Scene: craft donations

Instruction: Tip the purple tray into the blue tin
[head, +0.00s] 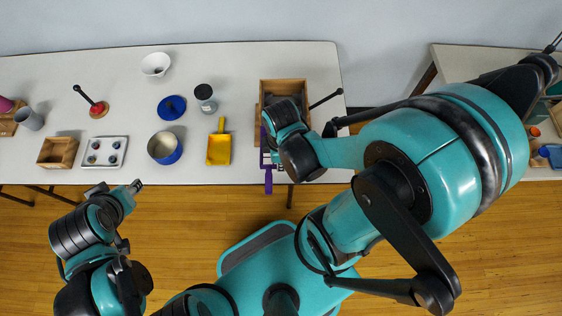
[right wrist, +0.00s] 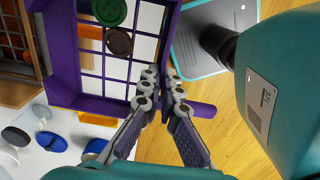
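The purple tray (head: 268,178) is at the table's front edge, mostly hidden under my right wrist in the head view. In the right wrist view the tray (right wrist: 65,58) has a pale gridded floor, a green button (right wrist: 109,11), a brown button (right wrist: 118,41) and orange pieces. A purple handle (right wrist: 200,108) sticks out from its side. My right gripper (right wrist: 161,76) has its fingertips close together on the tray's side wall near the handle. The blue tin (head: 167,148) stands open on the table, left of the tray. My left gripper (head: 136,186) is off the table's front edge; its fingers are too small to read.
A yellow scoop (head: 219,148) lies between tin and tray. A wooden crate (head: 272,86) is behind the tray. A blue lid (head: 171,107), a grey jar (head: 205,98), a white bowl (head: 155,64) and a muffin tin (head: 104,151) surround the blue tin. The table's back middle is clear.

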